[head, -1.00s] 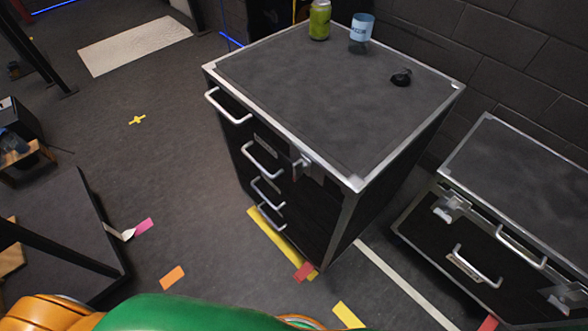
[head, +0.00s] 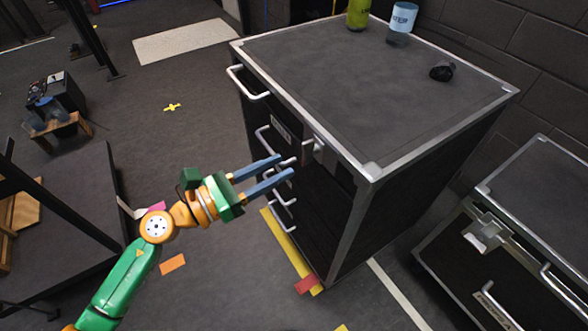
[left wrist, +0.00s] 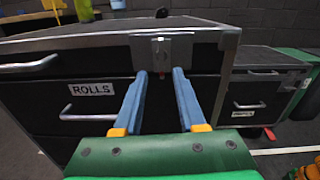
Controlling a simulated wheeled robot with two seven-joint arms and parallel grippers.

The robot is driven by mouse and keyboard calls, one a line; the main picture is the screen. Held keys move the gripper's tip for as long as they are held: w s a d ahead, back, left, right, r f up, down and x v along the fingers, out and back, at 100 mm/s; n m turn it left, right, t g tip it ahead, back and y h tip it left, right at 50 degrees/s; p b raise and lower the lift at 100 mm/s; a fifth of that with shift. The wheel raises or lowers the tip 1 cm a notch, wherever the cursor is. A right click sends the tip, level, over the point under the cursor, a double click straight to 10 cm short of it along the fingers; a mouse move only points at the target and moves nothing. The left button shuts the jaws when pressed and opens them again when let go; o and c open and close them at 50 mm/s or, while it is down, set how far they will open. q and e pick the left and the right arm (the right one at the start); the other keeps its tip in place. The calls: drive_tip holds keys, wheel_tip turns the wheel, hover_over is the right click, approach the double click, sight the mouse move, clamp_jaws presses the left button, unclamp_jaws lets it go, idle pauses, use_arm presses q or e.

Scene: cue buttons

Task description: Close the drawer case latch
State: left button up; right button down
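The black drawer case (head: 345,225) with metal edges stands in the middle of the head view, its drawers with metal handles on the front left face. The metal latch (head: 314,148) sits near the top of that face; it also shows in the left wrist view (left wrist: 161,48), above and between my fingertips. My left gripper (head: 285,165) is open and empty, its two blue fingers pointing at the case front just below the latch. In the left wrist view the fingers (left wrist: 163,72) are apart, near the front panel; I cannot tell if they touch it. My right gripper is not in view.
A green can (head: 358,14), a blue-white cup (head: 402,20) and a small black object (head: 442,71) stand on the case top. A second black case (head: 530,210) stands at the right.

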sight(302, 156)
use_arm(q)
drive_tip(key=shift+w+d+r+m+p, duration=0.3)
drive_tip(key=shift+d+p, duration=0.1)
drive_tip(key=shift+d, duration=0.15)
drive_tip(key=shift+w+d+r+m+p, duration=0.2)
drive_tip(key=shift+w+d+p, duration=0.15)
drive_tip(key=shift+d, duration=0.15)
drive_tip(key=x, duration=0.4)
drive_tip(key=shift+w+d+f+p, duration=0.15)
drive_tip(key=shift+d+f+p, duration=0.15)
drive_tip(key=shift+a, duration=0.1)
clamp_jaws()
